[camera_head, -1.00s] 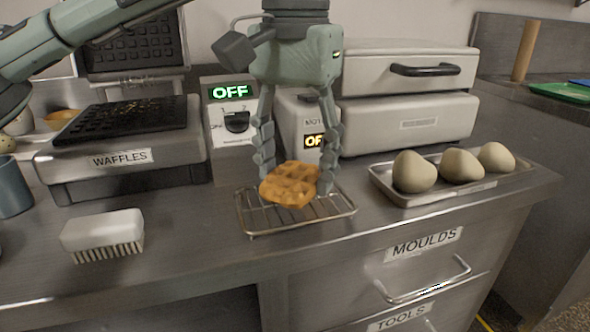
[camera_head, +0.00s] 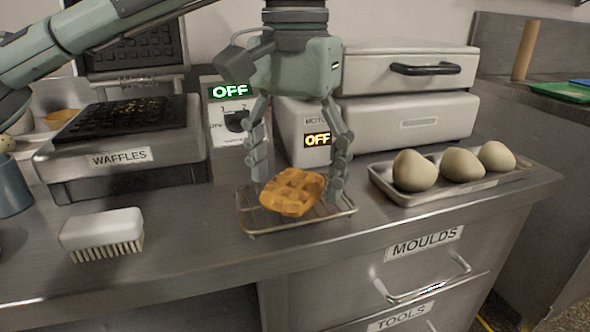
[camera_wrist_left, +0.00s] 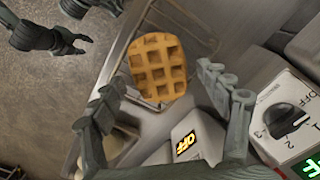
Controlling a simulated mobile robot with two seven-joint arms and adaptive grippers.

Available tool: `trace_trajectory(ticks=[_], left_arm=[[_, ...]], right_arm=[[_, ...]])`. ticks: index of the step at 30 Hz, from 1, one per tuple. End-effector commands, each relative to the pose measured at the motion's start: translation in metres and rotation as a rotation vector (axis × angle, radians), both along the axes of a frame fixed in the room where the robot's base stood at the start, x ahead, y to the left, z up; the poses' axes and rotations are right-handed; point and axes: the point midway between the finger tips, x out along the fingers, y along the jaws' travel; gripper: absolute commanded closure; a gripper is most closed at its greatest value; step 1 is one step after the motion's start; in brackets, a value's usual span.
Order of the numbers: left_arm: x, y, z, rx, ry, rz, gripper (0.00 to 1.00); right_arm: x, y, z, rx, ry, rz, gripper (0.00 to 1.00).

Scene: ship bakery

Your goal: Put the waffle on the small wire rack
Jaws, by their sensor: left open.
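The golden-brown waffle (camera_head: 292,193) lies on the small wire rack (camera_head: 328,214) on the steel counter. It is a little tilted in the head view, and bare wires show around it. My left gripper (camera_head: 297,185) points down over the rack with its fingers spread, one on each side of the waffle, with gaps. In the left wrist view the waffle (camera_wrist_left: 158,68) lies between the open fingers, over the rack. My right gripper (camera_wrist_left: 62,42) shows at the upper left of the left wrist view, away from the rack; its jaw state is unclear.
A waffle iron (camera_head: 120,165) stands open at the left, with a white brush (camera_head: 102,230) in front. A tray (camera_head: 405,199) with dough balls is close to the rack's right. A control box and a closed appliance (camera_head: 410,118) stand behind. Bare counter lies between brush and rack.

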Motion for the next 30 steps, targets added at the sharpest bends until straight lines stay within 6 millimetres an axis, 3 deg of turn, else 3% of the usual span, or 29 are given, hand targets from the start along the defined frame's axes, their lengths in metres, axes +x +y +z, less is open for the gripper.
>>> trace_trajectory(ticks=[5,12,18,24,30], left_arm=[[0.001,-0.001,0.018,-0.003,-0.003,0.001,0.24],[0.000,-0.001,0.072,0.000,-0.003,-0.001,0.24],[0.001,0.000,0.108,0.001,-0.003,0.001,0.24],[0.000,0.000,0.122,0.002,-0.001,0.000,0.24],[0.000,0.000,0.123,0.001,0.000,-0.002,0.24]], right_arm=[[0.004,-0.001,-0.007,0.001,0.002,0.000,0.60],[0.012,0.000,-0.010,0.007,-0.008,0.005,0.60],[0.015,0.002,-0.034,0.020,0.013,0.006,0.60],[0.017,0.002,-0.045,0.024,0.016,0.008,0.60],[0.017,0.002,-0.047,0.024,0.016,0.008,0.60]])
